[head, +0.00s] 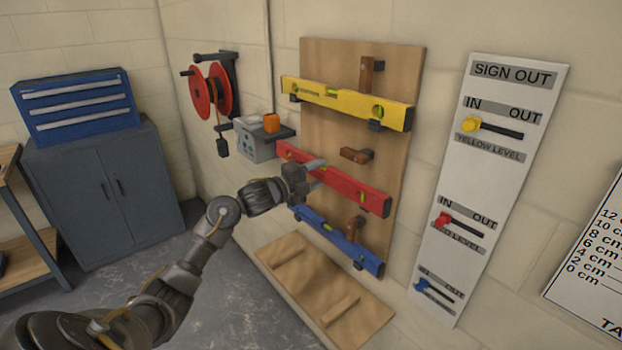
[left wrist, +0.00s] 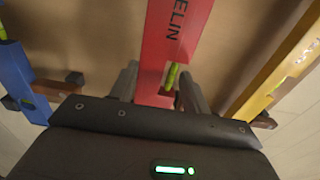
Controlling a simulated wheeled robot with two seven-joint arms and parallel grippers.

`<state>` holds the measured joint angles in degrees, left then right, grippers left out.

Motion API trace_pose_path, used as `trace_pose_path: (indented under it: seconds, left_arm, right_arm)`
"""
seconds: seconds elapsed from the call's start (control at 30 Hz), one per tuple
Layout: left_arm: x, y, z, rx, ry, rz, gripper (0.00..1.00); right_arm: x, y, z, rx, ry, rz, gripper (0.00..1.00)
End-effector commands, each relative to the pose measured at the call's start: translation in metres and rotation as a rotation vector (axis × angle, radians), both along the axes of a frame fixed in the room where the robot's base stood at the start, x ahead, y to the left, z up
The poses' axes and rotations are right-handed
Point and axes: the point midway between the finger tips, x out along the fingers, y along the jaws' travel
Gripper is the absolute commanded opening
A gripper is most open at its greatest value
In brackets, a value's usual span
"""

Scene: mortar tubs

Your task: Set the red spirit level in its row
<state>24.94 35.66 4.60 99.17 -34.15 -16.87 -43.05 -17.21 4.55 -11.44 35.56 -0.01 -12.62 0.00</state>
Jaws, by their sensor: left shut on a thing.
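The red spirit level (head: 345,186) is at the middle row of the wooden board (head: 325,52), between the yellow and blue levels and tilted down to the right in the head view. My left gripper (head: 312,174) is shut on it, left of its middle. In the left wrist view the red level (left wrist: 172,40) runs between my two fingers (left wrist: 160,88), its green vial showing there. I cannot tell whether it touches the board or any bracket; none shows beneath it. The middle wooden turn-piece (head: 354,155) lies roughly sideways above it. My right gripper is out of view.
The yellow level (head: 345,101) sits on black brackets above, the blue level (head: 338,240) below. Their wooden turn-pieces (head: 366,74) stand upright. A grey box (head: 255,145) and a red reel (head: 208,90) are to the left. A sign-out panel (head: 460,185) hangs right.

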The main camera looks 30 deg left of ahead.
Motion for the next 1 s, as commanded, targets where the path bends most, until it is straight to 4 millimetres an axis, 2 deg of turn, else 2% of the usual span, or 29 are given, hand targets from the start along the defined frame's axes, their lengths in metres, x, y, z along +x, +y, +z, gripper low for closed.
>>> trace_pose_path:
  seconds: [0.53,0.7,1.0]
  left_arm:
    - [0.038,-0.012,0.001,-0.001,-0.004,0.000,0.22]
    - [0.037,-0.011,-0.010,0.001,-0.003,0.000,0.22]
    - [0.037,-0.011,-0.016,0.000,-0.003,0.000,0.22]
  right_arm:
    - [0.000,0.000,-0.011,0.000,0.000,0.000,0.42]
    - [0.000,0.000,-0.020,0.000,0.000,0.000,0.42]
    - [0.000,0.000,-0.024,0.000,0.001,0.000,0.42]
